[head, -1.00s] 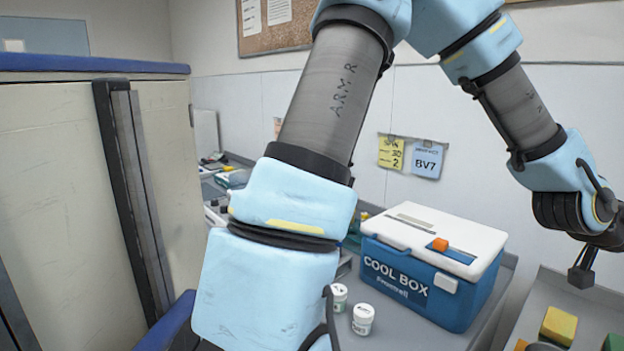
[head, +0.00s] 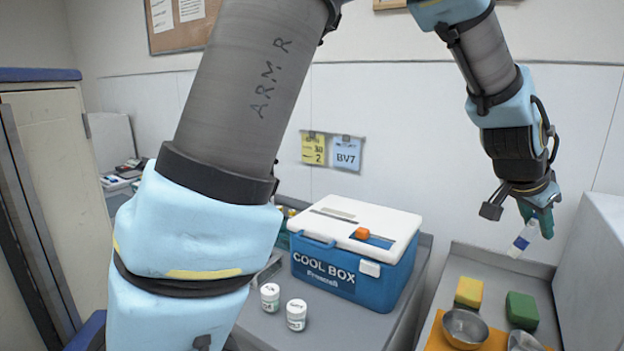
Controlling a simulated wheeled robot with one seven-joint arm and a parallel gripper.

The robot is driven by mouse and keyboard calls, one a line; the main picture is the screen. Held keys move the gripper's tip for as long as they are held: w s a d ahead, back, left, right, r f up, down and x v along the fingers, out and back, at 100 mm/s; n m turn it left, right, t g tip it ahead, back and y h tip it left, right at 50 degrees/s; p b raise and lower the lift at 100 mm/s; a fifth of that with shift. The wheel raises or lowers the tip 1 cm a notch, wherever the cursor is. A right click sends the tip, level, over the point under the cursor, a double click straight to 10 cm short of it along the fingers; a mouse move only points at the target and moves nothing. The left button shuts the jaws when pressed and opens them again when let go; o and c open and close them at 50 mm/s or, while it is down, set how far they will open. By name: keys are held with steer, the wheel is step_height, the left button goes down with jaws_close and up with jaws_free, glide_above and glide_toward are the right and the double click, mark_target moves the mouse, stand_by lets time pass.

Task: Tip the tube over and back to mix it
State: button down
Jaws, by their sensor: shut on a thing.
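My gripper (head: 537,216) hangs at the right in the head view, above the grey counter by the wall. It is shut on a tube (head: 522,240), a small pale cylinder with a blue band. The tube sticks out below the dark green end of the gripper. It is tilted, its lower end pointing down and to the left, and is clear of the counter. Its upper end is hidden in the gripper, so I cannot tell which end is the cap.
A blue cool box (head: 340,277) with a white lid stands in the middle. Two white jars (head: 296,314) stand before it. Below the gripper are a yellow sponge (head: 469,291), a green sponge (head: 521,309) and metal bowls (head: 465,328). A pale box (head: 595,270) stands at right.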

steer(key=shift+s+d+r+y, duration=0.1)
steer(key=shift+r+y, duration=0.05)
steer(key=shift+y, duration=0.85)
steer(key=shift+m+y+p, duration=0.3)
steer(key=shift+y, duration=0.6)
steer(key=y, duration=0.4)
steer(key=shift+f, duration=0.2)
steer(key=y, duration=0.3)
steer(key=shift+m, duration=0.4)
steer(key=shift+r+y, duration=0.1)
steer(key=shift+y, duration=0.2)
